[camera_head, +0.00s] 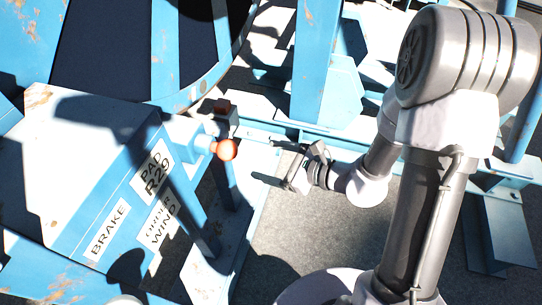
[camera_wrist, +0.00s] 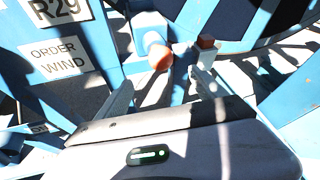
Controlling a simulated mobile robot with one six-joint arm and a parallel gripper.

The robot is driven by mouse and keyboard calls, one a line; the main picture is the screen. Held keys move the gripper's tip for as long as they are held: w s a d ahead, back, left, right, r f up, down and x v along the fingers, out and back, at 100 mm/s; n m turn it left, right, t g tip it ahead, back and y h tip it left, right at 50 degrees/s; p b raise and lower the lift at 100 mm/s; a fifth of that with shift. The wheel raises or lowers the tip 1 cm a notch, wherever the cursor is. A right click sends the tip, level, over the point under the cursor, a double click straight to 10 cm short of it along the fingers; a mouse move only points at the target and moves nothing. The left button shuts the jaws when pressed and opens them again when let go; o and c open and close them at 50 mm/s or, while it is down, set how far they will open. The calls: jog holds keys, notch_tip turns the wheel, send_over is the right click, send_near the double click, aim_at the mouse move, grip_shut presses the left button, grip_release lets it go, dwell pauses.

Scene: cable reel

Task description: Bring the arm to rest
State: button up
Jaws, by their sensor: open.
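My gripper (camera_head: 276,164) is open and empty in the head view, just right of a lever with an orange ball knob (camera_head: 226,150). A clear gap shows between them in that view. In the wrist view the two fingers of my gripper (camera_wrist: 165,88) are spread apart at the middle. The orange knob (camera_wrist: 160,57) appears beyond and between them there. The knob sticks out from a blue control box (camera_head: 100,195) bearing BRAKE, PAD R29 and WIND labels. My arm is bent, with its elbow high at the right of the head view.
A large blue reel (camera_head: 205,90) stands at the back left. Blue frame beams (camera_head: 345,143) run behind my gripper. Grey floor (camera_head: 305,225) lies open below it.

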jog(key=shift+d, duration=0.1)
dwell(0.3)
jog(key=s+a+r+n+g+h, duration=0.25)
jog(key=s+r+n+g, duration=0.35)
jog(key=s+r+n, duration=0.75)
jog(key=s+d+r+n+t+h, duration=0.1)
jog(key=s+d+n+t+h, duration=0.1)
jog(key=d, duration=0.3)
jog(key=s+d+r+n+t+h, duration=0.1)
jog(key=s+d+r+n+h, duration=0.1)
jog(key=d+n+h, duration=0.1)
jog(key=shift+d+r+t+h, duration=0.35)
jog(key=shift+d+h, duration=0.4)
jog(key=shift+d, duration=0.3)
jog(key=shift+s+a, duration=0.1)
jog(key=shift+a, duration=0.05)
